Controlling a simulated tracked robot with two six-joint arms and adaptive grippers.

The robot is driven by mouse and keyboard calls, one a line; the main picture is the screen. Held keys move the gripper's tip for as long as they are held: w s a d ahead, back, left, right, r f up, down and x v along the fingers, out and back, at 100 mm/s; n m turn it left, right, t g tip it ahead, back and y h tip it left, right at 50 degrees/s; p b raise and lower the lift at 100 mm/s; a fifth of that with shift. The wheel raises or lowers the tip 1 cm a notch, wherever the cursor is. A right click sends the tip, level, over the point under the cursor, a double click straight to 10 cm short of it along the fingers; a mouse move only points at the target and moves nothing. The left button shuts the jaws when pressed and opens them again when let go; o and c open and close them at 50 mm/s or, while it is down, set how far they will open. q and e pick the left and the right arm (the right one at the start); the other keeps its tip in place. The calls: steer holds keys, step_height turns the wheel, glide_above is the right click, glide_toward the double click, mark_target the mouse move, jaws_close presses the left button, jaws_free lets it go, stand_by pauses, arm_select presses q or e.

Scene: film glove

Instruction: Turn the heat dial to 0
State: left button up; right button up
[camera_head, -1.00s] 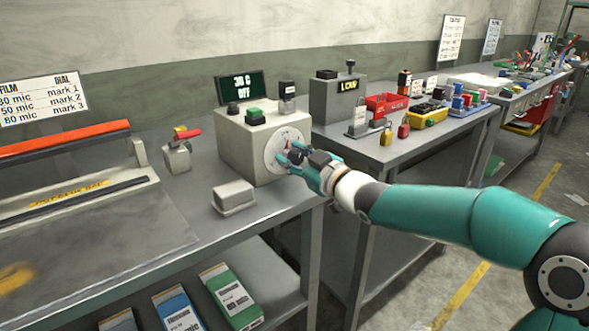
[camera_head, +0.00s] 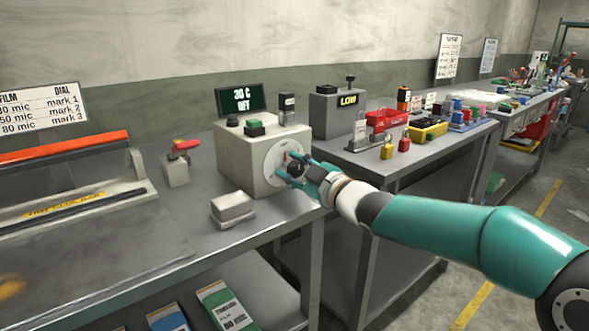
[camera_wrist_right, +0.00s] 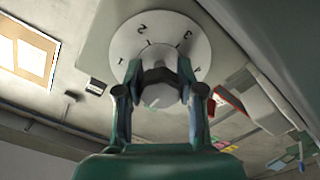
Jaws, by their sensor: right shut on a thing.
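The heat dial (camera_head: 288,153) is a white disc on the front of a beige control box (camera_head: 245,160). The gripper (camera_wrist_right: 158,70) covers the lower part of the dial, so the 0 mark and the pointer's setting cannot be read. My left gripper is not in view.
A green button (camera_head: 254,128) and a dark button sit on top of the box. A small grey block (camera_head: 232,206) lies in front of it. A red-handled device (camera_head: 177,162) stands to the left. A second table (camera_head: 370,165) holds a LOW display box, trays and padlocks.

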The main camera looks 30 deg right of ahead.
steer(key=o, duration=1.2)
steer(key=s, duration=1.2)
steer(key=shift+d+f, duration=0.1)
steer(key=shift+d, duration=0.3)
